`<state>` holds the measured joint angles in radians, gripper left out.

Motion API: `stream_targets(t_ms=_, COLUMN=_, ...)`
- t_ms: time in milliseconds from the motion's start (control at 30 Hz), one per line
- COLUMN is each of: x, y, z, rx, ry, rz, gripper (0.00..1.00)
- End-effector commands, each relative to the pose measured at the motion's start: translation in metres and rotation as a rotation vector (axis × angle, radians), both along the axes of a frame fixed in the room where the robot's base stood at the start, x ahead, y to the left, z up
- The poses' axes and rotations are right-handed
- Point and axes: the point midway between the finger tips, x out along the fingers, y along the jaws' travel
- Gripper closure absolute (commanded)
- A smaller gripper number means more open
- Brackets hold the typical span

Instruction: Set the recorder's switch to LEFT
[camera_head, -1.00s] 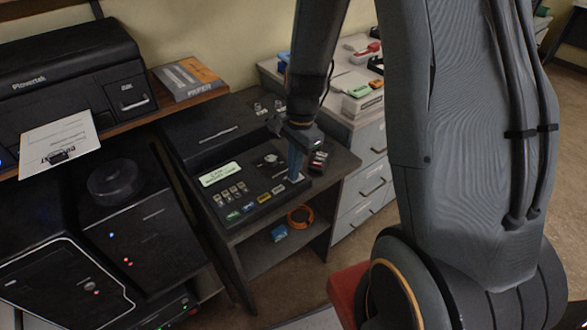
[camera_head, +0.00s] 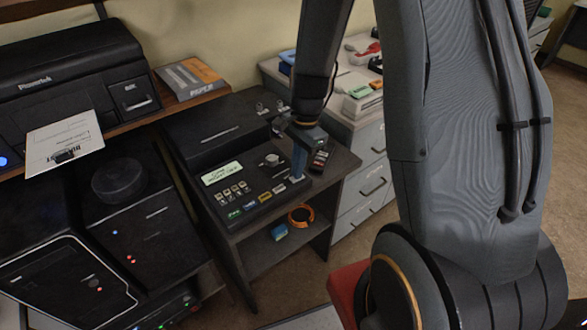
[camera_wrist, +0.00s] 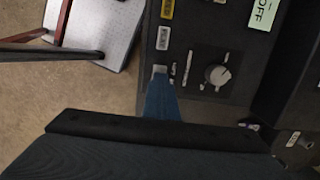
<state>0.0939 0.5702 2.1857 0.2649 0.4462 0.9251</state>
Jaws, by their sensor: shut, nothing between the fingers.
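The recorder (camera_head: 262,201) is a black console with a pale green display (camera_head: 222,173), buttons and coloured labels, on a small dark table. A round pale knob (camera_head: 271,160) stands on its top; it also shows in the wrist view (camera_wrist: 217,75) with a pointer line. Beside it in the wrist view is a narrow slot with small pale parts (camera_wrist: 188,66). Which control is the switch, and its setting, I cannot tell. My gripper (camera_head: 297,178) is shut and empty, its blue fingers pointing down at the recorder's right edge, close to a pale square part (camera_wrist: 160,70). Contact is unclear.
A dark handset-like object (camera_head: 320,158) lies right of the recorder. An orange ring (camera_head: 300,215) and a blue item (camera_head: 279,232) lie on the shelf below. A printer (camera_head: 70,75) stands at left. A drawer cabinet (camera_head: 372,185) stands behind my arm.

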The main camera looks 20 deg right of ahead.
Motion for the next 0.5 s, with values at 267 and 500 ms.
stream_targets(t_ms=267, x=-0.003, y=-0.003, z=-0.005, rx=-0.004, ry=0.005, rz=0.001, gripper=1.0)
stream_targets(t_ms=500, x=-0.002, y=-0.003, z=0.015, rx=-0.004, ry=0.002, rz=0.001, gripper=1.0)
